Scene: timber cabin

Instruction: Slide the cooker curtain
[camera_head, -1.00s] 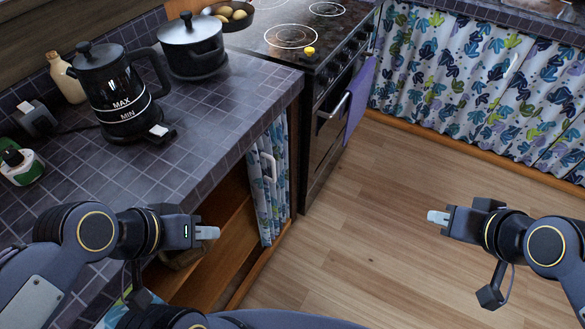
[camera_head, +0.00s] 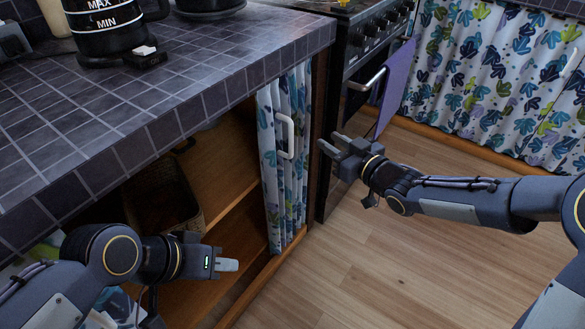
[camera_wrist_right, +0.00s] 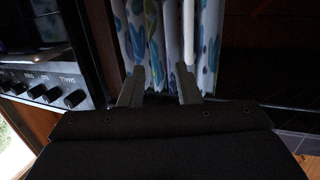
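The leaf-patterned curtain (camera_head: 270,190) hangs bunched at the right end of the open cupboard under the tiled counter, beside the cooker (camera_head: 345,110). A white upright handle (camera_head: 286,137) is on it. My right gripper (camera_head: 336,145) is just right of the curtain, in front of the cooker, apart from the handle. In the right wrist view its fingers (camera_wrist_right: 159,88) are spread and empty, with the curtain (camera_wrist_right: 155,40) beyond them. My left gripper (camera_head: 227,265) is low in front of the cupboard, left of the curtain; seen side-on, its finger gap is hidden.
The tiled counter (camera_head: 130,100) overhangs the cupboard and holds a kettle (camera_head: 105,25) and a pot. A basket (camera_head: 165,195) sits on a wooden shelf. A purple towel (camera_head: 395,85) hangs at the cooker. Another patterned curtain (camera_head: 490,80) is at the back right. The floor (camera_head: 400,260) is clear.

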